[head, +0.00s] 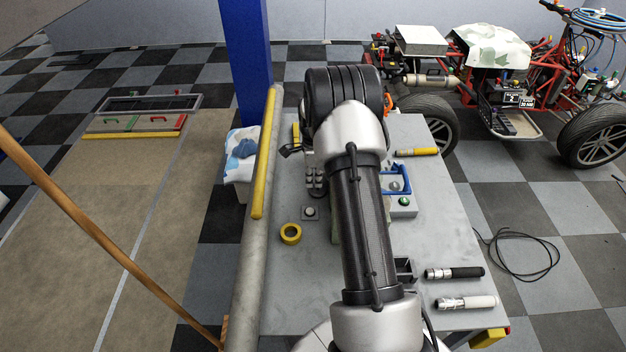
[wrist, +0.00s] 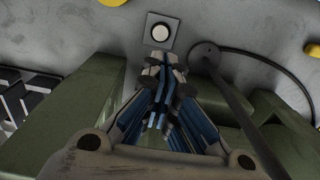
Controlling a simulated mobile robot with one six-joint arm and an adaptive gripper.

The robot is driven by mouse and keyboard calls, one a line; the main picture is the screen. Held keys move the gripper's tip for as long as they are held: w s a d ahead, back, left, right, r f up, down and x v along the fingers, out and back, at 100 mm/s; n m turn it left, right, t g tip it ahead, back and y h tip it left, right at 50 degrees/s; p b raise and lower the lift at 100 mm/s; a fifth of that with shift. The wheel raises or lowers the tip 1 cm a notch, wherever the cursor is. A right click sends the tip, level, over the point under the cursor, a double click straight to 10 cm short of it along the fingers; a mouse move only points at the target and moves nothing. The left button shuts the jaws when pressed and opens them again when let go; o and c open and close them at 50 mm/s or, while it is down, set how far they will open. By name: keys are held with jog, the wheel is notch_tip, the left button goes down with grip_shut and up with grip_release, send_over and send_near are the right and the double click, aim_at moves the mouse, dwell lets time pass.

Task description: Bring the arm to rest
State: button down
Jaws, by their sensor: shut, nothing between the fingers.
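My arm (head: 365,220) reaches forward over the grey workbench (head: 275,295) in the head view, with its elbow raised and bent. In the head view the arm largely hides my gripper. In the wrist view my gripper (wrist: 163,68) has its fingers together with nothing between them. The fingertips point toward a small square plate with a round white button (wrist: 162,29); I cannot tell the gap. The plate also shows in the head view (head: 310,213).
Olive-green parts (wrist: 75,120) flank my gripper, with a dark rod and cable close by. A blue post (head: 246,60) stands behind.

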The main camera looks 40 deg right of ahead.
jog(key=s+a+r+n+t+b, duration=0.1)
jog(key=s+a+r+n, duration=0.3)
jog(key=a+r+n, duration=0.5)
jog(key=s+a+r+n+t+b, duration=0.1)
jog(key=s+a+r+n, duration=0.2)
jog(key=a+r, duration=0.75)
jog(key=s+a+r+n+t, duration=0.1)
jog(key=s+a+n, duration=0.2)
jog(key=s, duration=0.4)
jog(key=s+a+r+n+b, duration=0.1)
jog(key=s+a+r+n, duration=0.1)
jog(key=s+n, duration=0.4)
jog(key=s+a+r+n+t, duration=0.1)
jog(key=s+a+r+n, duration=0.1)
jog(key=s, duration=0.7)
jog(key=shift+a+r+n+t+b, duration=0.35)
jog(key=shift+a+n, duration=0.45)
jog(key=shift+n, duration=0.4)
jog(key=shift+f, duration=0.1)
